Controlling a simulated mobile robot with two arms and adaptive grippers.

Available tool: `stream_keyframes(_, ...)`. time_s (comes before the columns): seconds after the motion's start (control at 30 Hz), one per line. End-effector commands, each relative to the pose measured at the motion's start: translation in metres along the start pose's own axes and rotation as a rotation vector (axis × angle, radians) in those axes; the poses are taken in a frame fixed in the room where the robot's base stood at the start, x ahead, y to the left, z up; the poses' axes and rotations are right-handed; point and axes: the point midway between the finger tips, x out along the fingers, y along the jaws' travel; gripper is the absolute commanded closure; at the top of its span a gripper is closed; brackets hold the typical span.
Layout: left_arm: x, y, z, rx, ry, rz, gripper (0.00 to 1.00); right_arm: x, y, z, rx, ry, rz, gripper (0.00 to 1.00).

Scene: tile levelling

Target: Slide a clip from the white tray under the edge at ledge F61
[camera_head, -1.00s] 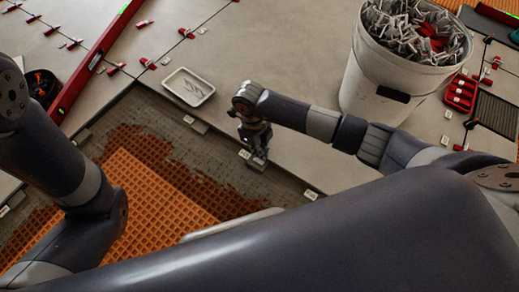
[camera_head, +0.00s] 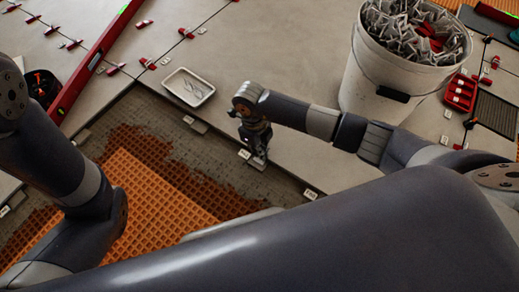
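The white tray (camera_head: 207,100) lies on the pale tiles near the tile edge, with a few pale clips (camera_head: 193,86) in it. My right gripper (camera_head: 259,163) points down at the tile edge, to the right of and below the tray. Its fingers are small and dark, and I cannot tell whether they hold a clip.
A white bucket (camera_head: 375,80) full of clips stands at the upper right. A red tray (camera_head: 461,93) is beside it. A long red level (camera_head: 95,62) lies at the left. Orange matting (camera_head: 150,195) and patchy adhesive fill the recess below the tile edge.

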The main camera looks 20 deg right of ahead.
Motion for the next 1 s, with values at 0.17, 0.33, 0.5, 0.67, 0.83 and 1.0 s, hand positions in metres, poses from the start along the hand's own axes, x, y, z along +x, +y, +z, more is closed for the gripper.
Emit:
stream_keyframes(0.17,-0.0003,-0.0001,0.0002,0.0,-0.001,0.0,1.0,0.0,-0.0017,0.0,0.0,0.0,0.0,1.0)
stream_keyframes(0.33,-0.0004,-0.0001,0.0003,0.0,-0.001,0.0,1.0,0.0,-0.003,0.0,0.0,0.0,0.0,1.0)
stream_keyframes(0.5,-0.0006,-0.0001,0.0004,0.0,-0.002,0.0,1.0,0.0,-0.0043,0.0,0.0,0.0,0.0,1.0)
stream_keyframes(0.67,-0.0007,-0.0001,0.0004,0.0,-0.002,0.0,1.0,0.0,-0.0056,0.0,0.0,0.0,0.0,1.0)
stream_keyframes(0.83,-0.0008,-0.0001,0.0004,0.0,-0.002,0.0,1.0,0.0,-0.0069,0.0,0.0,0.0,0.0,1.0)
stream_keyframes(1.0,-0.0009,0.0,0.0004,0.0,-0.002,0.0,1.0,-0.0001,-0.0083,-0.0001,0.0,0.0,0.0,1.0)
